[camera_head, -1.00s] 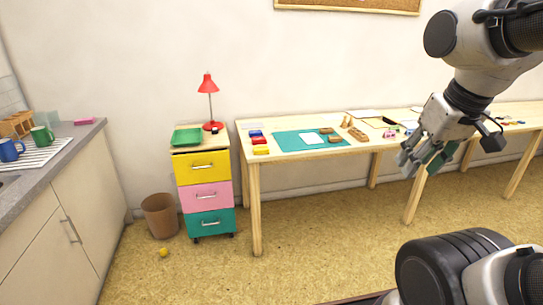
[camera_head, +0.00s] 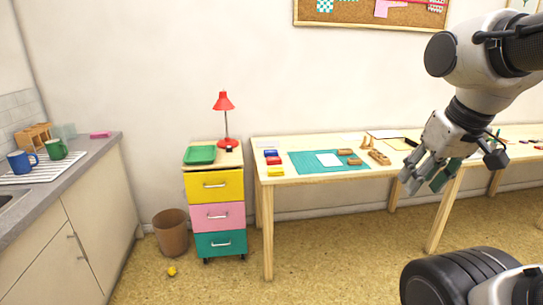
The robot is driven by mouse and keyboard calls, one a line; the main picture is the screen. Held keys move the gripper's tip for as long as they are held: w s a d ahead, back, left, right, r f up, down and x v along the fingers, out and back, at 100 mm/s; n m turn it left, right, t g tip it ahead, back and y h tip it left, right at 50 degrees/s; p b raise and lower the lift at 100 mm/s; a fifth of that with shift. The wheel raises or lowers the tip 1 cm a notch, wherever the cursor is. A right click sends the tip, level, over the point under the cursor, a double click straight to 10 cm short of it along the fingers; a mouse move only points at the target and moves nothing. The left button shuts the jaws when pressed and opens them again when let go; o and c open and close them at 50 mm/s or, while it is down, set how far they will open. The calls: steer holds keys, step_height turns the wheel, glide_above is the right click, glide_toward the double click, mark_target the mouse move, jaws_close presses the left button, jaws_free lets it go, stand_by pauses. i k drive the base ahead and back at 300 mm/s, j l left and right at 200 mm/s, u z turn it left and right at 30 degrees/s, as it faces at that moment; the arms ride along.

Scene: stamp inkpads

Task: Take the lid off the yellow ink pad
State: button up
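The yellow ink pad (camera_head: 276,171) lies near the front left corner of the wooden table (camera_head: 262,187). It looks like a small flat block; its lid cannot be told apart at this size. A red ink pad (camera_head: 273,160) and a blue ink pad (camera_head: 270,153) lie just behind it. My gripper (camera_head: 424,188) hangs in the air at the right, well away from the ink pads and nearer to me than the table. Its fingers are spread and nothing shows between them.
A teal mat (camera_head: 304,166) with white paper and brown stamps (camera_head: 379,157) lies right of the pads. A drawer cart (camera_head: 215,184) with a green tray (camera_head: 200,154) and red lamp (camera_head: 226,120) stands left of the table. A bin (camera_head: 171,232) and yellow ball (camera_head: 171,271) are on the floor.

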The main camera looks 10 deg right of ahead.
mark_target(270, 171)
steer(key=i+l, duration=2.15)
steer(key=u, duration=1.35)
steer(key=i+l, duration=0.05)
